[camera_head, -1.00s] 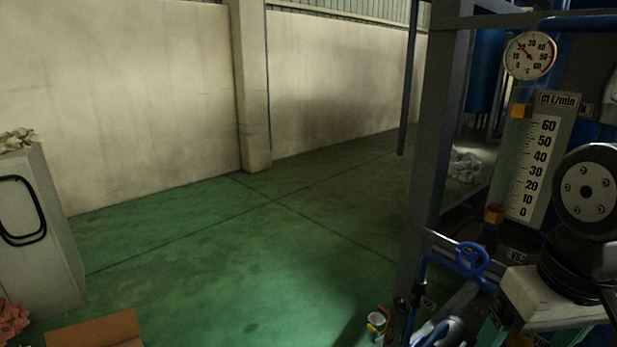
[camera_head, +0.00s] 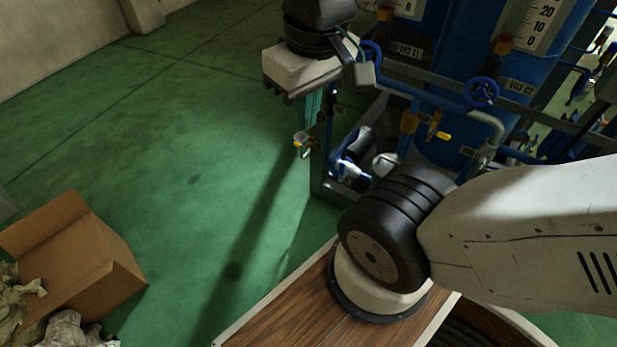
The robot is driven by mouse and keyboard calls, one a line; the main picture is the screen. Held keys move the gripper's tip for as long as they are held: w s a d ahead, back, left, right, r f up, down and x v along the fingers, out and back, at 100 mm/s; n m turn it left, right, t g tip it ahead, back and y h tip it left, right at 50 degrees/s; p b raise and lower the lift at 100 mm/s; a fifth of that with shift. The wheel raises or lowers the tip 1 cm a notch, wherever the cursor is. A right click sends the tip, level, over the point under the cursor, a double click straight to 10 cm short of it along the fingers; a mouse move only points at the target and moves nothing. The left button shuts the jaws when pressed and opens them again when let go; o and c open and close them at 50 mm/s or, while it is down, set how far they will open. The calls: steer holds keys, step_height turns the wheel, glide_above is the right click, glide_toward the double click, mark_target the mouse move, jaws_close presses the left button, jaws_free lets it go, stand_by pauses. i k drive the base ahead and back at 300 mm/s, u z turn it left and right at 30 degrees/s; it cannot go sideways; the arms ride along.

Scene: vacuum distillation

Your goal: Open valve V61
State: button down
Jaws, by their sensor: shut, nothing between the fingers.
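No label clearly reading V61 can be made out. A blue handwheel (camera_head: 482,92) sits on the pipework beside a tag (camera_head: 520,87) that is hard to read. Another blue handwheel (camera_head: 370,53) is partly hidden behind my wrist, left of a small tag (camera_head: 408,49). A yellow-handled valve (camera_head: 438,131) is on the lower pipes, and a small yellow-and-metal fitting (camera_head: 301,144) is at the frame's left corner. My gripper (camera_head: 314,116) points down from the pale wrist block, its teal fingers shut and empty. It appears just above the small fitting in the picture; depth is unclear.
Blue columns (camera_head: 450,60) with flow scales stand in a dark metal frame (camera_head: 326,165). My arm covers the lower right. An open cardboard box (camera_head: 85,260) and crumpled paper (camera_head: 65,330) lie at lower left. The green floor (camera_head: 190,180) between is clear.

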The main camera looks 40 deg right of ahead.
mark_target(342, 167)
steer(key=u, duration=1.2)
steer(key=k, duration=0.45)
steer(key=z, duration=1.95)
